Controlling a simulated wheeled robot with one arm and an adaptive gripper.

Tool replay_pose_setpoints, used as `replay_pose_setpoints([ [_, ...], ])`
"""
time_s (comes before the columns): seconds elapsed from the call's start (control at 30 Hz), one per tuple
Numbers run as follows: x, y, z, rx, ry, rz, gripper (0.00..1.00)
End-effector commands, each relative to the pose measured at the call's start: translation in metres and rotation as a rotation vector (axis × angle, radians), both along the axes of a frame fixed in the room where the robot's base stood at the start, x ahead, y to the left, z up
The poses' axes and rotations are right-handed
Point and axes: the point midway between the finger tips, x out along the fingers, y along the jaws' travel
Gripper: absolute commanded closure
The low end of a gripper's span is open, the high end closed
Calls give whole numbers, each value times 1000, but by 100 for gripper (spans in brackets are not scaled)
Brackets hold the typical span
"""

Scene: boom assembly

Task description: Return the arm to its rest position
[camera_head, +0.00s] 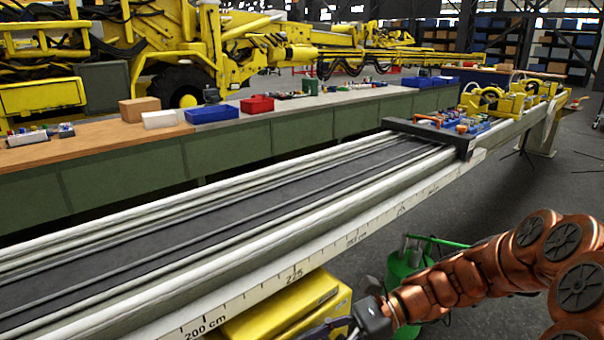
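My copper-coloured arm (470,275) reaches in from the lower right and points left, below the near side of the long boom (330,225). My dark gripper (345,325) is at the bottom edge, in front of a yellow box (285,310). The gripper is small in the picture and partly cut off by the edge. I see nothing clearly held in it. Whether its fingers are open or shut does not show clearly.
The boom, with a printed centimetre scale, runs from lower left to upper right. A carriage with blue and orange parts (455,125) sits at its far end. A green canister (408,262) stands on the floor behind my arm. The floor at right (530,185) is mostly free.

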Motion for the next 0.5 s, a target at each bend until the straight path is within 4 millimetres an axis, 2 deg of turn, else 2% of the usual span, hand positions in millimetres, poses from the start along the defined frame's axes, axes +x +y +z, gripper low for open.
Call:
replay_pose_setpoints([
  [0.03, -13, 3, 14, -30, -47, 44, 61],
  [0.27, -63, 1, 37, -161, -256, 242, 61],
  [0.5, -109, -15, 57, -292, -456, 452, 61],
])
